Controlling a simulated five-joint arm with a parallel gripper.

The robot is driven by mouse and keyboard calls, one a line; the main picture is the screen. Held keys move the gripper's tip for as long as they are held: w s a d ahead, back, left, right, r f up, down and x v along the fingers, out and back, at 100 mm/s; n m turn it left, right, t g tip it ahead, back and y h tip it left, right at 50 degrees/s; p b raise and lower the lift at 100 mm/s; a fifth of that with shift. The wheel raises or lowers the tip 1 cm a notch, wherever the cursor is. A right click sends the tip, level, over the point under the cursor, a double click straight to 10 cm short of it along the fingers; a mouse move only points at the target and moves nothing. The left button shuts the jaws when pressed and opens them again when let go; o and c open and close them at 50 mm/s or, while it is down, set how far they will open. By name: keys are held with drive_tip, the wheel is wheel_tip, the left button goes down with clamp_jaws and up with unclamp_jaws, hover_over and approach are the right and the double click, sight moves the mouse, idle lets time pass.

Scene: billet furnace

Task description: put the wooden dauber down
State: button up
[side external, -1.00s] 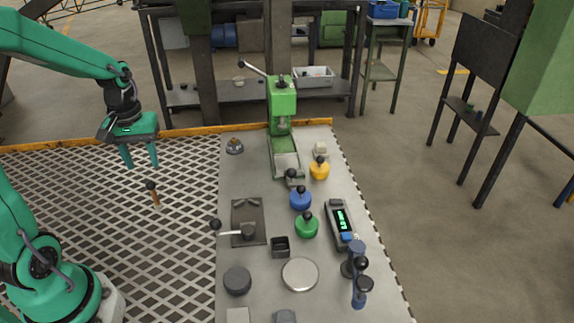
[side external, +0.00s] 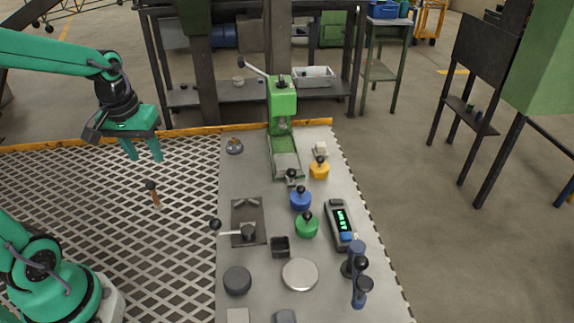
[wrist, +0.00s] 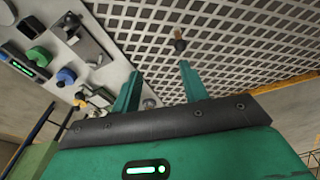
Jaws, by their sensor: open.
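The wooden dauber (side external: 155,199), a short brown handle with a dark round head, is at the mesh grating left of the bench in the side view. It looks upright with a slight tilt. In the wrist view the dauber (wrist: 179,44) shows beyond the fingertips, against the grating. My gripper (side external: 144,158) is open and empty, above the dauber in the picture and clear of it. Its two green fingers (wrist: 160,70) are spread in the wrist view with nothing between them.
The grey bench (side external: 235,190) stands right of the dauber. It holds a green press (side external: 282,100), a clamp plate (side external: 248,215), blue (side external: 301,201), green (side external: 307,228) and yellow (side external: 319,171) knobbed pieces, and a meter (side external: 341,222). The grating (side external: 70,190) around the dauber is otherwise clear.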

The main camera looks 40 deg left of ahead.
drive_tip(key=s+d+r+m+t, duration=0.3)
drive_tip(key=s+d+r+m, duration=0.1)
drive_tip(key=d+r+m, duration=0.1)
drive_tip(key=d+r, duration=0.1)
drive_tip(key=d, duration=0.1)
drive_tip(key=shift+s+d, duration=0.35)
drive_tip(key=shift+d, duration=0.05)
drive_tip(key=shift+o, duration=0.4)
drive_tip(key=shift+s+d+r+m+t+h, duration=0.3)
drive_tip(key=shift+s+d+m+t, duration=0.1)
drive_tip(key=shift+m, duration=0.2)
drive_tip(key=n+g, duration=0.2)
drive_tip(key=g, duration=0.3)
hover_over(152, 182)
wheel_tip(152, 182, down, 13)
drive_tip(key=shift+a+f+g, duration=0.3)
drive_tip(key=shift+a+f, duration=0.1)
drive_tip(key=shift+f, duration=0.15)
drive_tip(key=shift+f, duration=0.15)
